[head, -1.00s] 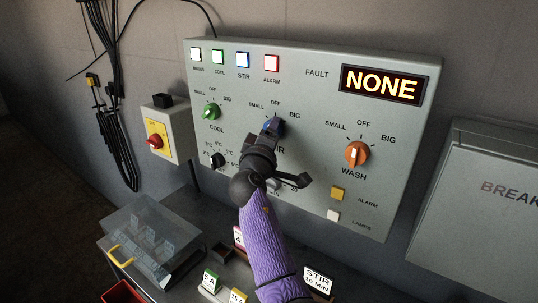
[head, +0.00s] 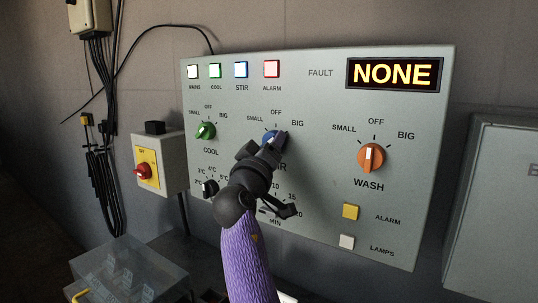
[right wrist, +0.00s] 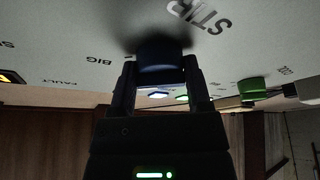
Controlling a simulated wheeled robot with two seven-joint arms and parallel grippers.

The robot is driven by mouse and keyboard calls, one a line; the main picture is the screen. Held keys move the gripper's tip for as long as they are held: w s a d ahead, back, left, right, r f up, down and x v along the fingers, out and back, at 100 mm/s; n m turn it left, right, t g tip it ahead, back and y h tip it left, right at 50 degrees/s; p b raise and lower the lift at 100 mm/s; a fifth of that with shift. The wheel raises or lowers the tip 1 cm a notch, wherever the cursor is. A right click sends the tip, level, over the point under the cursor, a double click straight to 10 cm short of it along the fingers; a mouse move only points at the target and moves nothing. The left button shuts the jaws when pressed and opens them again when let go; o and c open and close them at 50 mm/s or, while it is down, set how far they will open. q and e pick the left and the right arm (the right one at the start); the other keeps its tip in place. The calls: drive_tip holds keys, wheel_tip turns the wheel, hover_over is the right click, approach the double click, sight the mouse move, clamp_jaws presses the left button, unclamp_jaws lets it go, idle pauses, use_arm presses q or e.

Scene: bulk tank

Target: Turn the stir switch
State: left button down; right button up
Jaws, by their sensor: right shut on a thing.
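The stir switch (head: 271,138) is a round blue knob in the middle of the grey control panel (head: 310,105), with SMALL, OFF and BIG marked around it. My right gripper (head: 273,146) is at the knob and shut on it; the gripper and wrist cover the lower part of the knob and part of its STIR label. In the right wrist view the blue knob (right wrist: 160,58) sits dark between the two fingers. Which mark the knob points to is hard to tell. The blue STIR lamp (head: 240,70) is above it. My left gripper is not in view.
The green COOL knob (head: 206,131) is to the left and the orange WASH knob (head: 371,157) to the right. The FAULT display (head: 394,74) reads NONE. A clear-lidded box (head: 130,268) stands below.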

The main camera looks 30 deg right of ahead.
drive_tip(key=o, duration=1.3)
drive_tip(key=shift+c, duration=0.2)
drive_tip(key=v, duration=1)
drive_tip(key=shift+p, duration=0.35)
drive_tip(key=shift+f, duration=0.2)
